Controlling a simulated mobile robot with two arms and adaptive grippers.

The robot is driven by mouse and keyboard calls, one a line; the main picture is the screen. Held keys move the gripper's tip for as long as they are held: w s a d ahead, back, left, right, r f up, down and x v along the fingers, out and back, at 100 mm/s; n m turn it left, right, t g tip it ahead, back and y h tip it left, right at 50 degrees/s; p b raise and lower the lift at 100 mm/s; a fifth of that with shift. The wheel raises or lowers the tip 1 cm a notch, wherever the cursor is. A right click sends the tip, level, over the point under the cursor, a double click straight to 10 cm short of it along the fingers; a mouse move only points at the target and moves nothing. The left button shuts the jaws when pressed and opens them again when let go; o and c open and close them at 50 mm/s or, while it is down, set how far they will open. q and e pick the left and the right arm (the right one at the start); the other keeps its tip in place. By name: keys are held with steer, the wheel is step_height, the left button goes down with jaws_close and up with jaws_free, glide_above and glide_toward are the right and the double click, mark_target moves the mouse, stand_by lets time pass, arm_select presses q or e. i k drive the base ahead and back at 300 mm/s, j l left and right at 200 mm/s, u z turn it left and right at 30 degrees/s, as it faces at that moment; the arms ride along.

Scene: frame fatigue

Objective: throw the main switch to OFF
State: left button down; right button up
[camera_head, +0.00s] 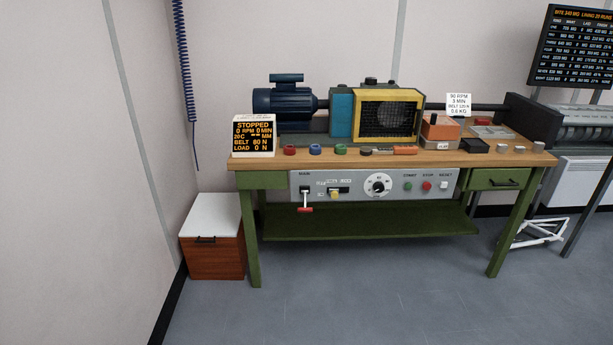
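The main switch (305,199) is at the left end of the grey control panel (357,200) under the front edge of the workbench, below a label reading MAIN. It has a light lever that hangs downward and ends in a red handle. I cannot read which position it marks. Neither of my grippers is in view.
The green workbench (262,232) with a wooden top carries a blue motor (283,103), a yellow-framed guard (391,92) and a display (254,135) reading STOPPED. A brown cabinet (215,257) stands at its left. The grey floor (370,300) in front is clear.

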mark_target(305, 209)
steer(key=i+j+z, duration=0.1)
steer(key=i+z, duration=0.15)
steer(key=i, duration=0.3)
steer(key=i+j+z, duration=0.25)
steer(key=i, duration=0.3)
steer(key=i+j+z, duration=0.25)
steer(key=i, duration=0.3)
steer(key=i+j+z, duration=0.2)
steer(key=i+j, duration=0.2)
steer(key=i, duration=0.1)
